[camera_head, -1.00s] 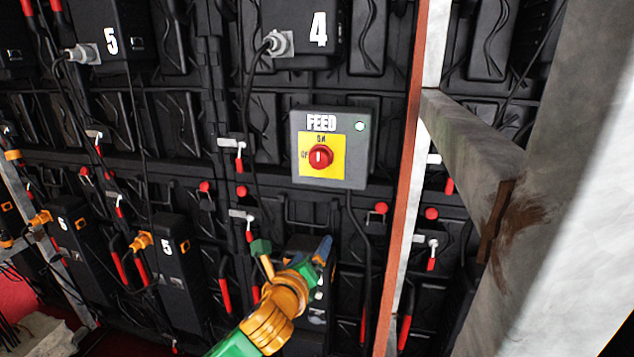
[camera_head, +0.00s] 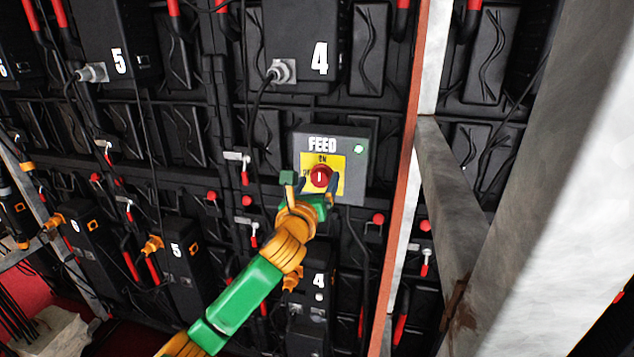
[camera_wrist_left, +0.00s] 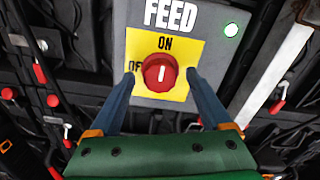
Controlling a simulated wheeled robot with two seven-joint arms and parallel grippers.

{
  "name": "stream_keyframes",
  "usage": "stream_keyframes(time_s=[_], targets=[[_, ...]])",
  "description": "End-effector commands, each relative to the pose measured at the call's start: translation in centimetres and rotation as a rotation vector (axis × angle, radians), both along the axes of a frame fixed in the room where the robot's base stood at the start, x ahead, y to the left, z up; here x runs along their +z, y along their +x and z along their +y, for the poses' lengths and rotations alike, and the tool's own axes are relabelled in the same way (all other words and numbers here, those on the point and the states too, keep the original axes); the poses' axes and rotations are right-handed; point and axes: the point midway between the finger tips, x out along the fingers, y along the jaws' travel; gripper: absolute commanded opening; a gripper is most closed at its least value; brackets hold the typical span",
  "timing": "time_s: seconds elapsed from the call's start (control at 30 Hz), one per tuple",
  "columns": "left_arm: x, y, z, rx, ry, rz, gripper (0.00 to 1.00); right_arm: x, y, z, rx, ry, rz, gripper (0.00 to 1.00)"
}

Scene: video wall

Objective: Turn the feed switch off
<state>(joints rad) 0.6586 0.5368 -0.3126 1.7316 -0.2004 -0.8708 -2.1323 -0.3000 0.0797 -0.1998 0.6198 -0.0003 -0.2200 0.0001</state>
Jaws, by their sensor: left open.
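The feed switch is a red rotary knob (camera_head: 320,177) on a yellow plate (camera_head: 333,163) of a grey box (camera_head: 357,135) labelled FEED. Its white mark stands upright, pointing at ON, and a light (camera_head: 358,148) on the box glows pale green. In the left wrist view the knob (camera_wrist_left: 159,75) sits between and slightly beyond the two blue fingertips of my left gripper (camera_wrist_left: 161,78). My left gripper (camera_head: 311,182) is open, with a finger on each side of the knob; I cannot tell whether they touch it. My right gripper is not in view.
A rust-red and white upright post (camera_head: 403,170) stands right of the box, with a grey beam (camera_head: 455,190) beyond it. Black cables hang around the box. Black units with red handles cover the wall.

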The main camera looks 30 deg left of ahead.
Motion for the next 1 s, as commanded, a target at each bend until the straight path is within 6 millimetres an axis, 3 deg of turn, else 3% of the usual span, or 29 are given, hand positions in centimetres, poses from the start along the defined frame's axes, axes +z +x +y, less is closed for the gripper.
stream_keyframes(time_s=[0.03,0.3,0.33,0.67,1.0], targets=[[0.0,0.0,0.0,0.000,0.000,0.000,0.77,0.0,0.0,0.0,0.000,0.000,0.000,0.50],[0.0,0.0,0.0,0.001,0.000,0.001,0.04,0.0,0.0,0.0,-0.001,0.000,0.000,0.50],[0.0,0.0,0.0,0.001,0.000,0.001,0.00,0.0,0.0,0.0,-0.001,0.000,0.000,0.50],[0.1,0.0,0.0,0.001,-0.057,-0.014,0.00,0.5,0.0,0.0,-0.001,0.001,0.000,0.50],[0.1,-0.1,0.0,0.000,-0.314,-0.078,0.00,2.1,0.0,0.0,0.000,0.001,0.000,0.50]])
